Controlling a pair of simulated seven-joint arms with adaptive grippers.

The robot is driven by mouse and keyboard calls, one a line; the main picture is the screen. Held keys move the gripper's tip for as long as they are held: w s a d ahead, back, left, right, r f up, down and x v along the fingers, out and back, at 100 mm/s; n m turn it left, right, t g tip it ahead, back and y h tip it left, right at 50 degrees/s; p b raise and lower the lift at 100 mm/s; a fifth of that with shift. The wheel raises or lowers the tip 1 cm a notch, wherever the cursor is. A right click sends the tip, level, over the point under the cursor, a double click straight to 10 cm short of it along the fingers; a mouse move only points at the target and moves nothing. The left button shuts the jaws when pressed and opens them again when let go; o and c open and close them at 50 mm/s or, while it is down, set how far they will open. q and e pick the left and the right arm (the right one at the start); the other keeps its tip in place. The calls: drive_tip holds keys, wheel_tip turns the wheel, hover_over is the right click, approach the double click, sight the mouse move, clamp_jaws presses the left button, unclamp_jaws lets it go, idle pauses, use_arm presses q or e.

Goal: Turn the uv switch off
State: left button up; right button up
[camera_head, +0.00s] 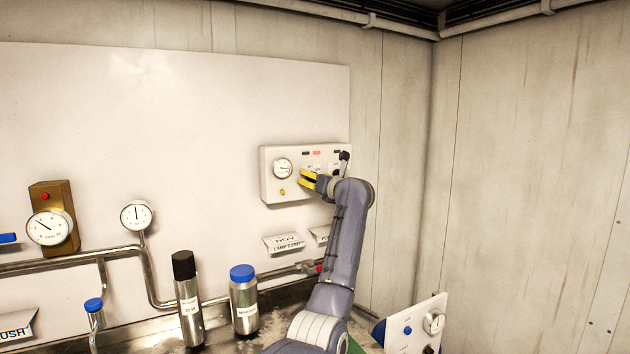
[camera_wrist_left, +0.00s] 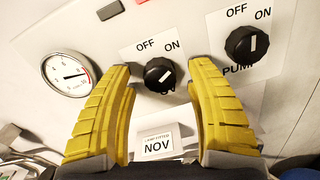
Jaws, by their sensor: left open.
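The uv switch (camera_wrist_left: 159,75) is a black round knob on the white control panel (camera_head: 270,182), with OFF and ON above it. Its white mark tilts up and to the right, toward ON. The label below it is partly hidden. My left gripper (camera_head: 309,179) is open in front of the panel. In the left wrist view its yellow fingers (camera_wrist_left: 160,67) stand on either side of the knob, with a gap on both sides. I cannot tell how far the fingertips are from the panel. In the head view the gripper and wrist cover much of the switch area.
The pump knob (camera_wrist_left: 246,44) sits right of the uv switch, close to the right finger. A gauge (camera_wrist_left: 68,75) is on the left. A NOV lamp card (camera_head: 285,242) is below the panel. Pipes and two bottles, one blue-capped (camera_head: 243,305), stand lower left.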

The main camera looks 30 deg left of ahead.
use_arm(q)
drive_tip(key=shift+c, duration=0.5)
clamp_jaws()
drive_tip(key=shift+n, duration=0.3)
drive_tip(key=n, duration=1.1)
drive_tip(key=shift+f, duration=0.1)
drive_tip(key=shift+n, duration=0.4)
drive_tip(key=shift+o, duration=0.5)
unclamp_jaws()
drive_tip(key=shift+y, duration=0.3)
